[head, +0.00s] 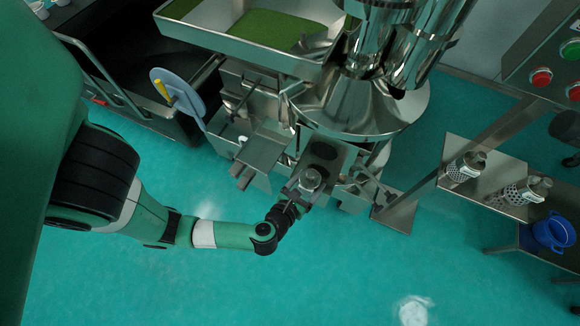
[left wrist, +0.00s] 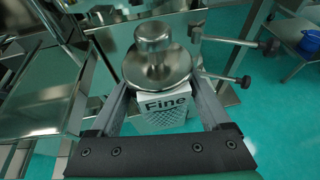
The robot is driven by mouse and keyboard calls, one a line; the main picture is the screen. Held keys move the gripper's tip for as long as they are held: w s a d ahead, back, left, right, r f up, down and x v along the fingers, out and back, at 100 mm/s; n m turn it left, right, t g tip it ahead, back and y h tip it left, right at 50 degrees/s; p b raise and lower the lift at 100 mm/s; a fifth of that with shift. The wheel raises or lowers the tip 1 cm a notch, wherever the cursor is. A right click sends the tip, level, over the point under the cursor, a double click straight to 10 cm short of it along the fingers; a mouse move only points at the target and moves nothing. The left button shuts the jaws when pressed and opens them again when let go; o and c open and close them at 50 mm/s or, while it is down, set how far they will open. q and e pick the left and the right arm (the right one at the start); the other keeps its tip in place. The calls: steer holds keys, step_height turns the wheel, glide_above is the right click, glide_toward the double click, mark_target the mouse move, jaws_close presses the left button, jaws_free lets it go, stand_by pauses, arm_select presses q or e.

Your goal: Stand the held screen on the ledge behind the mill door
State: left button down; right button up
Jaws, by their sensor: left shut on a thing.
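My left gripper (head: 300,190) is shut on the screen (head: 311,178), in front of the steel mill (head: 365,105). A white face marked "Fine" and a mesh pattern show below the flange, between the fingers of my left gripper (left wrist: 158,88). A flat steel plate (head: 263,152) juts out left of the screen; I cannot tell whether it is the mill door. The ledge cannot be made out. My right gripper is not in view.
Clamp knobs (left wrist: 268,47) stick out close to the right of the screen. A tray of green powder (head: 270,27) is above. A shelf (head: 480,150) at the right holds perforated screens (head: 466,166). A blue pot (head: 549,232) stands below. The floor in front is clear.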

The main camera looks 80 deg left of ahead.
arm_select(q)
steer(key=s+f, duration=0.1)
steer(key=s+a+f, duration=0.1)
steer(key=s, duration=0.1)
steer(key=shift+f, duration=0.25)
steer(key=f+b+x, duration=0.1)
steer(key=b+x, duration=0.1)
steer(key=x, duration=0.3)
steer(key=s+f+b+x, duration=0.1)
steer(key=b+x, duration=0.2)
steer(key=x, duration=0.2)
steer(key=s+b+x, duration=0.1)
steer(key=b+x, duration=0.1)
steer(key=x, duration=0.2)
steer(key=shift+w+a+f, duration=0.25)
steer(key=shift+a+f, duration=0.15)
steer(key=shift+f, duration=0.15)
steer(key=shift+w+a+f, duration=0.15)
steer(key=shift+w+a, duration=0.05)
steer(key=f+b, duration=0.2)
steer(key=b, duration=0.1)
steer(key=f+b, duration=0.1)
steer(key=f, duration=0.1)
steer(key=shift+w+a+f, duration=0.1)
steer(key=shift+w+a, duration=0.15)
steer(key=shift+a, duration=0.05)
